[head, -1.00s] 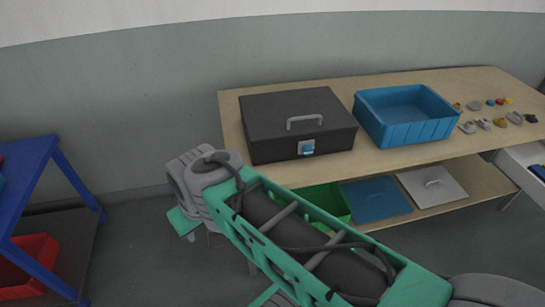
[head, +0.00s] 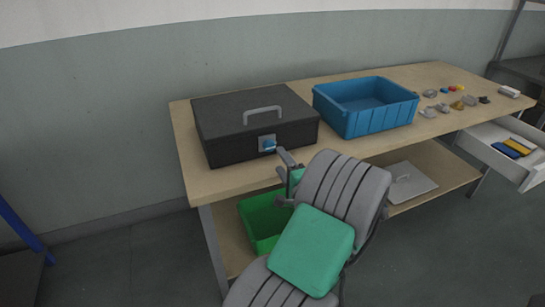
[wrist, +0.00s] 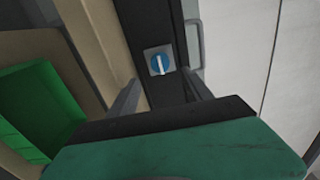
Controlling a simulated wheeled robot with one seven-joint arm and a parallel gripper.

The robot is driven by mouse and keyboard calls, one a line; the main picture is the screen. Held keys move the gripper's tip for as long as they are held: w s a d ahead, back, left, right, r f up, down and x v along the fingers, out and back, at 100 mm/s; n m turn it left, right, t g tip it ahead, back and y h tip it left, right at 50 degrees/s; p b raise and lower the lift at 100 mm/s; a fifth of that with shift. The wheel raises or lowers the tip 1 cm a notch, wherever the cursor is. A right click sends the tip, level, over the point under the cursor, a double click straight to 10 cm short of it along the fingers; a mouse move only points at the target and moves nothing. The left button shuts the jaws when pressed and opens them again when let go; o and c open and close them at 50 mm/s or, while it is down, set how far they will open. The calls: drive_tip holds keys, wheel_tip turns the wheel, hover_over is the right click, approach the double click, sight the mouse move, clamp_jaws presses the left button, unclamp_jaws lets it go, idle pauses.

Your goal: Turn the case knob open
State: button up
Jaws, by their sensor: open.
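The dark case (head: 250,125) stands closed on the wooden workbench, with a grey handle (head: 262,114) on its lid. Its blue knob (head: 268,145) sits on a light plate on the front face. In the wrist view the knob (wrist: 161,64) is a blue disc with a white bar running nearly up and down the picture. My gripper (head: 280,175) is in front of the case, near its right front. In the wrist view my gripper (wrist: 161,80) has its two fingers apart, with the knob just beyond the tips and roughly between them. No contact shows.
A blue open bin (head: 365,115) stands right of the case. Several small parts lie at the bench's right end. A green bin (head: 262,222) and a grey lid (head: 410,182) are on the lower shelf. An open drawer (head: 500,150) juts out at the right.

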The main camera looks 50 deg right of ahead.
sight(271, 148)
drive_tip(key=x, duration=0.7)
drive_tip(key=shift+w+a+r, duration=0.1)
drive_tip(key=shift+w, duration=0.1)
clamp_jaws()
